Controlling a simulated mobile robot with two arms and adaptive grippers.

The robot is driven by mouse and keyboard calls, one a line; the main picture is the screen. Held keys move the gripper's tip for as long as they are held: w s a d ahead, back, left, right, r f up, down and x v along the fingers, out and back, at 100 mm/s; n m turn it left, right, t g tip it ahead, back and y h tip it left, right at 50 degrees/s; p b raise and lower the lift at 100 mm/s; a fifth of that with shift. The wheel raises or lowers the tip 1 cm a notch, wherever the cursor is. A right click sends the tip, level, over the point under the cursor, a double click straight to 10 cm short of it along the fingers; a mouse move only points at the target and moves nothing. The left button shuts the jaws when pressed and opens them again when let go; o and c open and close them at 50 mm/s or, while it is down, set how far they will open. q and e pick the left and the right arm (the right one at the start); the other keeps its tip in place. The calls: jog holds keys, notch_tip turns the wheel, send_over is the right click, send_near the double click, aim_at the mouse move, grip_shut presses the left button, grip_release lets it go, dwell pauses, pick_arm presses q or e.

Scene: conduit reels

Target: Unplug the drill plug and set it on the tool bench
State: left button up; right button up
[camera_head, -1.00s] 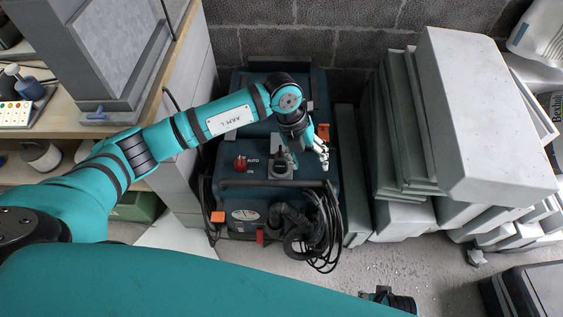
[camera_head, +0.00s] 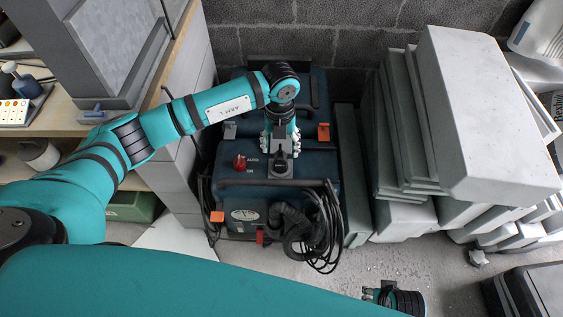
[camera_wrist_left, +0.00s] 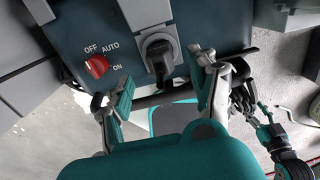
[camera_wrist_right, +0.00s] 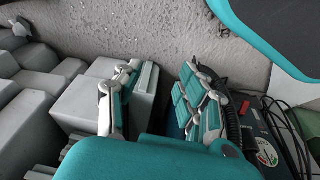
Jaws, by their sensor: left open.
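The black drill plug (camera_head: 283,161) sits in a grey socket on top of the dark blue vacuum unit (camera_head: 235,181). In the left wrist view the plug (camera_wrist_left: 160,54) stands in its socket beside the red knob. My left gripper (camera_head: 281,147) is open over the vacuum, directly at the plug's back side in the head view. In the left wrist view its two fingers (camera_wrist_left: 163,84) are spread to either side of the plug, with nothing between them. My right gripper (camera_wrist_right: 160,82) is open and empty, low at the front right. The wooden tool bench (camera_head: 63,112) is at the left.
A grey machine stands on the bench, with a power strip (camera_head: 14,113) near it. A black hose and looped cables (camera_head: 322,225) hang on the vacuum's front. Stacked pale blocks (camera_head: 487,120) stand close on the right. A block wall is behind.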

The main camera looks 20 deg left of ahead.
aim_at(280, 161)
pick_arm(q)
notch_tip(280, 161, down, 3)
jog(key=shift+f+b, duration=0.1)
jog(key=shift+b, duration=1)
notch_tip(280, 161, down, 3)
jog(key=shift+r+b, duration=0.1)
jog(key=shift+b, duration=0.9)
jog(key=shift+f, duration=0.35)
jog(key=shift+f+b, duration=0.6)
pick_arm(e)
notch_tip(280, 161, up, 14)
jog(key=t, duration=0.1)
jog(key=shift+s+d+r, duration=0.2)
jog(key=shift+s, duration=0.1)
jog(key=shift+r, duration=0.25)
pick_arm(q)
grip_shut()
jog(key=shift+r, duration=0.1)
pick_arm(e)
jog(key=shift+w, duration=0.1)
